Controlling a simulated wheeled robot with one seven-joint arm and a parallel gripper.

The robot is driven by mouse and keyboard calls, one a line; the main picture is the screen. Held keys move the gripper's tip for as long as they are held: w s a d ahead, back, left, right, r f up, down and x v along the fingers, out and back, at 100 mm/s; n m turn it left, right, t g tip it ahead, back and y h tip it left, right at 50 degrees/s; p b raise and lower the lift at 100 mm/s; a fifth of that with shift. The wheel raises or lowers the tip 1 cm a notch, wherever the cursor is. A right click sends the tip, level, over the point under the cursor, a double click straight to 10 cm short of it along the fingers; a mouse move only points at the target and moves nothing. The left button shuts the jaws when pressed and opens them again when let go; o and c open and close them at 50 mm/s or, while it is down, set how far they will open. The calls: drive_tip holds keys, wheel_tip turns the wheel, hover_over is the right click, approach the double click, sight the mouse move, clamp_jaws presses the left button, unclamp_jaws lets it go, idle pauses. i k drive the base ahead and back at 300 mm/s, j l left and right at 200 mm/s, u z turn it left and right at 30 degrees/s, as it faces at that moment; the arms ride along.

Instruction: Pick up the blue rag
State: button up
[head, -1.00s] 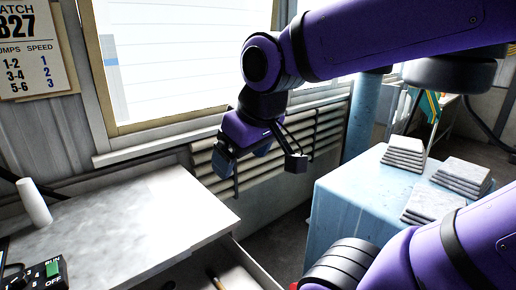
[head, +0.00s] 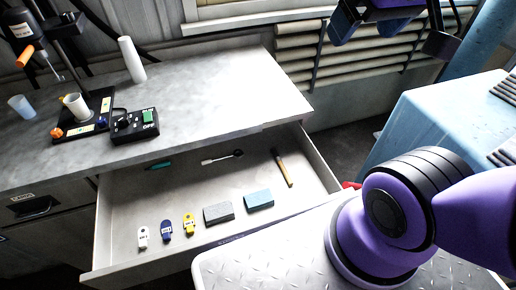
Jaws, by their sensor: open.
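A small blue folded rag (head: 258,199) lies flat in the open drawer (head: 140,215), toward its front and right of the middle. A similar grey folded piece (head: 218,213) lies just to its left, with a narrow gap between them. My gripper (head: 393,34) shows at the top right edge of the head view, partly cut off. Its two fingers are spread wide with nothing between them. It is well apart from the drawer, up and to the right of the rag.
White, blue and yellow tags (head: 166,229), a wooden-handled tool (head: 283,169), a short dark-and-white tool (head: 222,156) and a green item (head: 158,165) also lie in the drawer. The worktop (head: 200,85) overhangs its back, with a control box (head: 135,126) on it. A blue-covered table (head: 425,115) stands right.

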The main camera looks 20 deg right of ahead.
sight(263, 199)
drive_tip(key=j+z, duration=0.15)
drive_tip(key=j, duration=0.2)
drive_tip(key=k+j+z, duration=0.35)
drive_tip(key=j, duration=0.3)
drive_tip(key=j+z, duration=0.2)
drive_tip(key=k+j, duration=0.05)
drive_tip(key=j, duration=0.05)
